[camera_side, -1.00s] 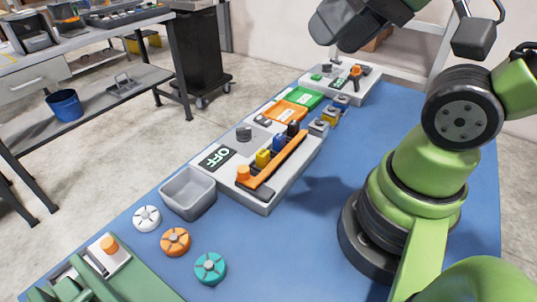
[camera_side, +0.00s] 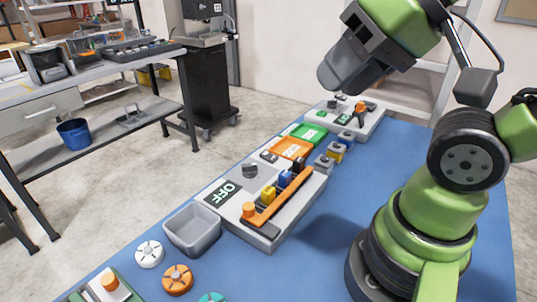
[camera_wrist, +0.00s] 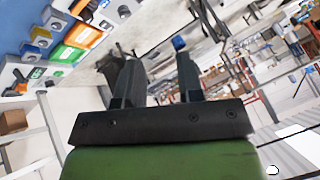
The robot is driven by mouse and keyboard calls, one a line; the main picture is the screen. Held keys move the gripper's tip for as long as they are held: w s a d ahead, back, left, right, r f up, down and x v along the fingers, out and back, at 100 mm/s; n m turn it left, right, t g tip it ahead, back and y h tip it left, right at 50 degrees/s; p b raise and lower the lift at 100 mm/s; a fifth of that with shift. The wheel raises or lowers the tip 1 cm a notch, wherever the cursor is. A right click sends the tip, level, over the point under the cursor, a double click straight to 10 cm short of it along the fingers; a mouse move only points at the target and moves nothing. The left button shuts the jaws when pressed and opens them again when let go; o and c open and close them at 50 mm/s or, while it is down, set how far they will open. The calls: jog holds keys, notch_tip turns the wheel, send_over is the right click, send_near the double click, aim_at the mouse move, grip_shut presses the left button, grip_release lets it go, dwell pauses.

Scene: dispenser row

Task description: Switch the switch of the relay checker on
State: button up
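A grey box (camera_side: 270,232) with a black display reading OFF (camera_side: 228,193) stands mid-table in the side view. It carries a dark knob (camera_side: 250,171), an orange bar with an orange knob at its near end (camera_side: 249,210), and yellow, blue and black blocks in a row. A second grey box (camera_side: 368,125) stands at the far end, with an orange-and-black part on top. I cannot tell from labels which is the relay checker. My gripper (camera_wrist: 156,80) shows two separated fingers with nothing between them. In the side view its dark end is high above the table, apart from both boxes.
A grey bin (camera_side: 192,232) stands left of the OFF box, near white and orange round knobs (camera_side: 177,279). Orange (camera_side: 291,148) and green plates (camera_side: 306,133) lie between the boxes, beside several small knobbed blocks.

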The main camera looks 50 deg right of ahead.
jog(key=shift+w, duration=0.15)
jog(key=c, duration=0.4)
jog(key=shift+w+d+r+m, duration=0.15)
jog(key=shift+w+m, duration=0.15)
jog(key=shift+w, duration=0.05)
grip_shut()
jog(key=w+d+f+m+g+h, duration=0.1)
jog(key=w+d+f+m+g, duration=0.1)
jog(key=w+d+f+m, duration=0.4)
jog(key=w+d+f+m+g+h, duration=0.1)
jog(key=w+d+f+m+g, duration=0.2)
jog(key=w, duration=1.1)
jog(key=d+f+m, duration=0.3)
jog(key=d+m, duration=0.1)
jog(key=d, duration=0.2)
jog(key=shift+f+g, duration=0.3)
jog(key=shift+f, duration=0.05)
jog(key=shift+a, duration=0.1)
